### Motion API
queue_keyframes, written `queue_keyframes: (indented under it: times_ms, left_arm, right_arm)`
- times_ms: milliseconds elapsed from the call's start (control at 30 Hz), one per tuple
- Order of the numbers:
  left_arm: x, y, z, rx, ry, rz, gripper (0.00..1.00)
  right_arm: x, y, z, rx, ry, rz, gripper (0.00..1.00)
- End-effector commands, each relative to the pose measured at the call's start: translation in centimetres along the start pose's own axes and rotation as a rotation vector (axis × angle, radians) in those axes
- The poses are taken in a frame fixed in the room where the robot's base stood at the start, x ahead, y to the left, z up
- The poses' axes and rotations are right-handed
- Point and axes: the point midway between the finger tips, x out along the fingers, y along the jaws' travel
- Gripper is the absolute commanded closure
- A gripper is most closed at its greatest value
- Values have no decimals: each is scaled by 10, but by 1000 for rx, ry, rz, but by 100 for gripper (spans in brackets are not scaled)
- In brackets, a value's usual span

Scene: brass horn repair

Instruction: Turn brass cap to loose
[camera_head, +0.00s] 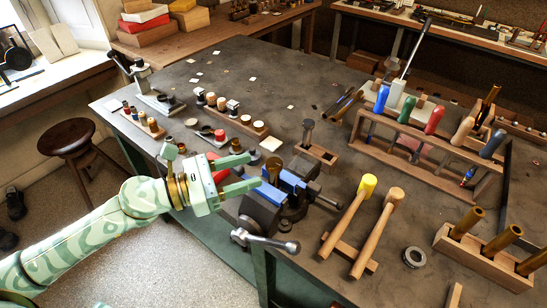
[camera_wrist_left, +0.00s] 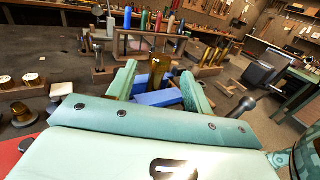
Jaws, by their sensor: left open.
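A brass piece (camera_head: 273,169) stands upright in the vise (camera_head: 265,205), between its blue jaws (camera_head: 292,180). I take its top to be the brass cap, though cap and body are hard to tell apart. My left gripper (camera_head: 253,172), pale green, comes in from the left with its two fingers parted. The fingertips point at the brass piece and end close to it. In the left wrist view the brass piece (camera_wrist_left: 158,68) shows beyond and between the open fingers. I cannot tell whether a finger touches it. My right gripper is out of view.
The vise handle (camera_head: 265,241) sticks out at the bench's front edge. Two mallets (camera_head: 362,205) lie on a wooden rest to the right. Behind them is a rack of coloured-handled tools (camera_head: 430,140). Small parts trays (camera_head: 230,112) stand at the back left. The bench's far middle is mostly clear.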

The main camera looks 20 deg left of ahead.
Motion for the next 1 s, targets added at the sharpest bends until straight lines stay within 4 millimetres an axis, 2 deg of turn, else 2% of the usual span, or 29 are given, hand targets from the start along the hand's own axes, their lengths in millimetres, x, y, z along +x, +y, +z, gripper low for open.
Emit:
queue_keyframes:
  times_ms: [33,100,300,433,700,733,867,1000]
  left_arm:
    - [12,0,7,5,-5,-2,49]
    - [27,0,7,4,-5,0,49]
    - [58,0,3,0,-2,0,49]
    - [66,0,1,0,-1,0,49]
    - [68,0,0,-1,0,0,49]
    - [68,0,0,-1,0,0,55]
    - [68,0,0,-1,0,0,91]
    - [68,0,0,-1,0,0,93]
  right_arm:
    - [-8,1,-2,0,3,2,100]
    - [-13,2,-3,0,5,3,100]
    - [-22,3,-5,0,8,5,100]
    - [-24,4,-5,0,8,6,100]
    - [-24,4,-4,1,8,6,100]
    - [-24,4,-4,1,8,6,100]
    - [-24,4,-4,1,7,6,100]
    - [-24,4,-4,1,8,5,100]
